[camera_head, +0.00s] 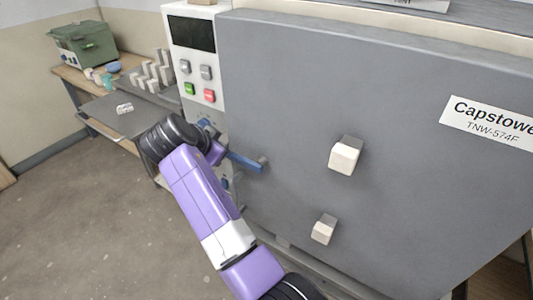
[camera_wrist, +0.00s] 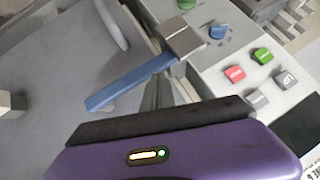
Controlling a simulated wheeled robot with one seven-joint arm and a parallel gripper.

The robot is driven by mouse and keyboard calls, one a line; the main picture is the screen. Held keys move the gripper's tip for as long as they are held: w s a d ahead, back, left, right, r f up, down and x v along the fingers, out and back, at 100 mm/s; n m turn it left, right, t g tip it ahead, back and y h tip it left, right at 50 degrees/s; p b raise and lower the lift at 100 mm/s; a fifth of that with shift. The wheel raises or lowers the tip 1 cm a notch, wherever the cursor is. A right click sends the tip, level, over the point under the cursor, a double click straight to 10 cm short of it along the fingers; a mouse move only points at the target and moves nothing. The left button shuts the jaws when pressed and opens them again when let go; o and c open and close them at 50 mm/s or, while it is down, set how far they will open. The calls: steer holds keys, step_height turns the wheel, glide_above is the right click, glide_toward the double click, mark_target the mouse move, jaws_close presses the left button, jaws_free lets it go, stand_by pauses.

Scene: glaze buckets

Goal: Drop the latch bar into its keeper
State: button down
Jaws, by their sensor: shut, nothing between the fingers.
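The blue latch bar (camera_head: 243,161) lies across the lower left edge of the big grey door. Its right end is by a small grey pin on the door, and its left part is hidden behind my arm. In the wrist view the bar (camera_wrist: 132,82) slants up to a grey block (camera_wrist: 184,38) beside the control panel. Whether this block is the keeper, and whether the bar is seated in it, I cannot tell. My gripper (camera_wrist: 162,92) is shut and empty, close to the bar; contact is unclear. In the head view my wrist hides the fingers.
The grey door (camera_head: 290,90) carries two pale knobs, the upper one (camera_head: 345,155) larger in view. The white control panel (camera_head: 195,55) with coloured buttons stands left of the door. A bench (camera_head: 125,118) with a green box (camera_head: 83,43) is farther left. The floor at left is clear.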

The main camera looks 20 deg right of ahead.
steer(key=shift+w+a+f, duration=0.1)
steer(key=shift+f, duration=0.25)
steer(key=shift+f, duration=0.1)
stand_by(0.3)
